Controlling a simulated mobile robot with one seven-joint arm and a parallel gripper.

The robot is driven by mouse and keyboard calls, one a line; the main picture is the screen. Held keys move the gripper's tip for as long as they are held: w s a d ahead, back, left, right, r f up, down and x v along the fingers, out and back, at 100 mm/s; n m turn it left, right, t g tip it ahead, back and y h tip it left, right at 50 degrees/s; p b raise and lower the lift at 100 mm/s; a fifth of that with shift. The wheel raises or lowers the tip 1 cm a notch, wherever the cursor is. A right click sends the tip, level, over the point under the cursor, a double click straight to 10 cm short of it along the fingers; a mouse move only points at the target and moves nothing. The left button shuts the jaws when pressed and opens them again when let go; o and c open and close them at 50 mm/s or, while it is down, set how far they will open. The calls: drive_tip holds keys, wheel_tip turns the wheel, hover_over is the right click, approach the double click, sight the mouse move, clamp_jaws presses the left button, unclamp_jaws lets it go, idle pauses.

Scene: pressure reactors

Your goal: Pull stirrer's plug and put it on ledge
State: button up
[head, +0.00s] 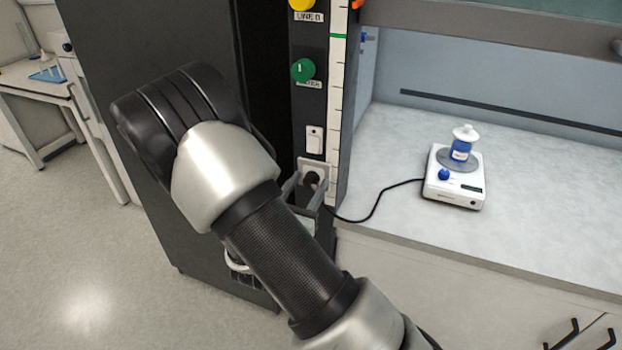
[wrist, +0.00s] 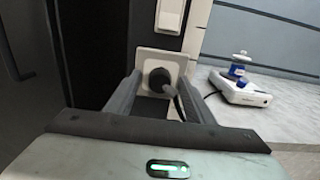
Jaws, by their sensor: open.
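The stirrer's black plug (wrist: 160,81) sits in a white wall socket (wrist: 148,63) on the dark fume hood post. The plug also shows in the head view (head: 312,178). My gripper (wrist: 158,88) is open, with one grey finger on each side of the plug in the wrist view. I cannot tell whether the fingers touch it. The white stirrer (head: 455,180) stands on the pale ledge (head: 540,215) inside the hood, with a blue bottle (head: 461,148) on it. The black cable (head: 385,195) runs from the plug to the stirrer.
A white switch (head: 315,140) is above the socket, and a green knob (head: 303,70) is higher on the post. The raised sash (head: 490,25) crosses the top of the hood. The ledge is clear right of the stirrer. A white bench (head: 35,90) stands far left.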

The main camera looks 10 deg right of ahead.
idle(0.9)
clamp_jaws()
drive_tip(key=v, duration=0.6)
idle(1.1)
